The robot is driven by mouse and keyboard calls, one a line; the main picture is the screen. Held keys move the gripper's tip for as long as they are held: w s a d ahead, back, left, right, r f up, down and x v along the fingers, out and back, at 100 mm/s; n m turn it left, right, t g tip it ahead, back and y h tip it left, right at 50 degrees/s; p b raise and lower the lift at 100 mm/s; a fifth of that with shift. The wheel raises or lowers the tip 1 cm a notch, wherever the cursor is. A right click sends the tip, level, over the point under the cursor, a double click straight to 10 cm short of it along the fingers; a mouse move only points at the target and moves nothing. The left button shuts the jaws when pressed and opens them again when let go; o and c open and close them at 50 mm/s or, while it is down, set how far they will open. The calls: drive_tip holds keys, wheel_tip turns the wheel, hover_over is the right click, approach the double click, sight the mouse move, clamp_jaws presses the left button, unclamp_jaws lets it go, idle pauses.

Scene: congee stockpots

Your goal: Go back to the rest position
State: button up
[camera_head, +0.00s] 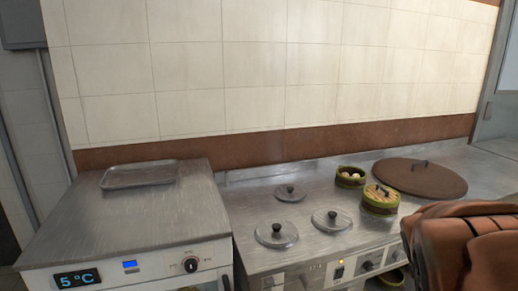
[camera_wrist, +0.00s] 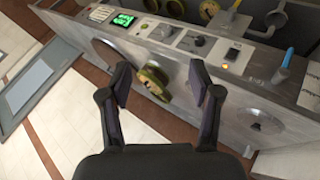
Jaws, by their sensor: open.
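My gripper (camera_wrist: 160,84) shows in the wrist view with its two dark fingers spread apart. Nothing is held between them. The gripper does not show in the head view, where an orange-brown padded part at the lower right seems to be my arm.
Three metal lids (camera_head: 277,234) lie on the steel counter. Two small green steamers (camera_head: 380,200) stand beside a large brown lid (camera_head: 419,178). An empty metal tray (camera_head: 140,174) lies on the left unit.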

drive_tip(key=s+a+r+g+y+p, duration=0.3)
drive_tip(key=s+a+p, duration=0.3)
drive_tip(key=s+a, duration=0.4)
drive_tip(key=s+a+r+m+g+y+p, duration=0.1)
drive_tip(key=s+a+r+g+y+p, duration=0.2)
drive_tip(key=s+a+p, duration=0.3)
drive_tip(key=s+a+g, duration=0.1)
drive_tip(key=s+a, duration=0.4)
drive_tip(key=a, duration=0.1)
drive_tip(key=shift+a+m+g+y+p, duration=0.3)
drive_tip(key=shift+p, duration=0.05)
